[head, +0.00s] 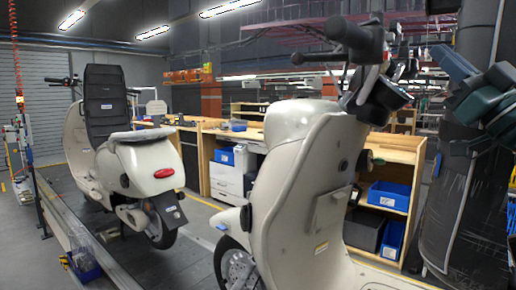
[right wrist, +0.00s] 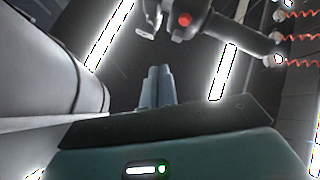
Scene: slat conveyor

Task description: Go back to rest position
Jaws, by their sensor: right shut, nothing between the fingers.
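My right gripper (head: 447,60) is at the right edge of the head view, raised and tilted toward the upper left. It stands to the right of the near scooter's handlebar (head: 372,75), apart from it in the picture. In the right wrist view its two grey-blue fingers (right wrist: 156,72) are together with nothing between them. They point up toward the ceiling, and a dark handlebar with a red button (right wrist: 186,19) shows beyond them. My left gripper is not in the head view.
A cream scooter (head: 310,165) stands close in front. Another cream scooter (head: 138,160) stands on the conveyor to the left. Wooden shelves (head: 400,155) with blue bins (head: 388,196) and a white drawer cabinet (head: 228,178) are behind. A dark column (head: 465,200) is at the right.

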